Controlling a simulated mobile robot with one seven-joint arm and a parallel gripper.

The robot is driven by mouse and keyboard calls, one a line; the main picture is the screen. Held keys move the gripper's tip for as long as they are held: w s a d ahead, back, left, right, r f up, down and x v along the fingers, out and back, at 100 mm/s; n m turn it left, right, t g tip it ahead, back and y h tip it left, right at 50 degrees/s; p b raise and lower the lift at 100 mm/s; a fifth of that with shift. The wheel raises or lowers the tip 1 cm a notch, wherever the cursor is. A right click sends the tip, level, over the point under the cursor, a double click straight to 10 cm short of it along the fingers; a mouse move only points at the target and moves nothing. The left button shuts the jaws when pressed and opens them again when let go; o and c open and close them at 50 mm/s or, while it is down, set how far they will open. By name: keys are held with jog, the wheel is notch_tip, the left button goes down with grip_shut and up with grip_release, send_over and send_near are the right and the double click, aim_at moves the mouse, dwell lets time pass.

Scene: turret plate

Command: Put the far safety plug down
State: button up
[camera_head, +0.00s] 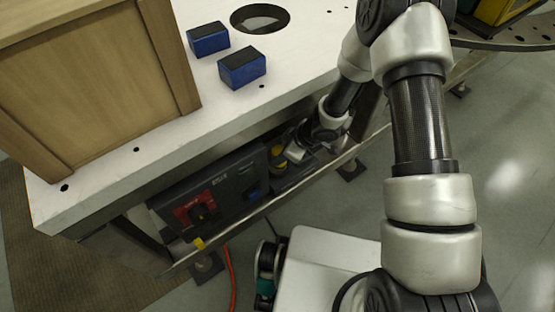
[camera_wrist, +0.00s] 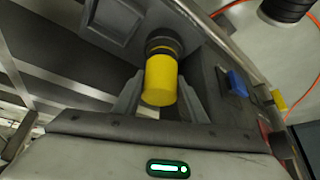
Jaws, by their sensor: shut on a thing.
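A yellow cylindrical safety plug (camera_wrist: 160,80) with a dark collar stands between the two fingers of my gripper (camera_wrist: 158,97) in the wrist view. The gripper is shut on it. In the head view my gripper (camera_head: 293,152) is under the white table's edge, at the right end of a dark control box, with the yellow of the plug (camera_head: 278,160) partly showing. The plug's dark end is beside a dark grey housing; I cannot tell whether it touches or sits in anything.
The dark control box (camera_head: 235,185) has a red switch panel (camera_head: 195,208) and a blue part (camera_head: 254,195). A small yellow piece (camera_head: 199,243) is on the shelf's front edge. The white table (camera_head: 120,165) overhangs, bearing two blue blocks (camera_head: 208,42) and a wooden crate (camera_head: 80,90).

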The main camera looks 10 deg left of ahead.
jog(key=shift+a+f+b, duration=0.15)
jog(key=shift+f+b, duration=0.3)
jog(key=shift+f, duration=0.45)
jog(key=shift+a+f+b, duration=0.15)
jog(key=shift+f+b, duration=0.25)
jog(key=shift+f, duration=0.45)
jog(key=shift+f, duration=0.15)
jog(key=o, duration=1.2)
jog(key=shift+c, duration=0.2)
jog(key=shift+d+r, duration=0.15)
jog(key=shift+r, duration=0.3)
jog(key=p+v, duration=0.4)
jog(key=v, duration=0.7)
jog(key=shift+d+r, duration=0.1)
jog(key=shift+d, duration=0.05)
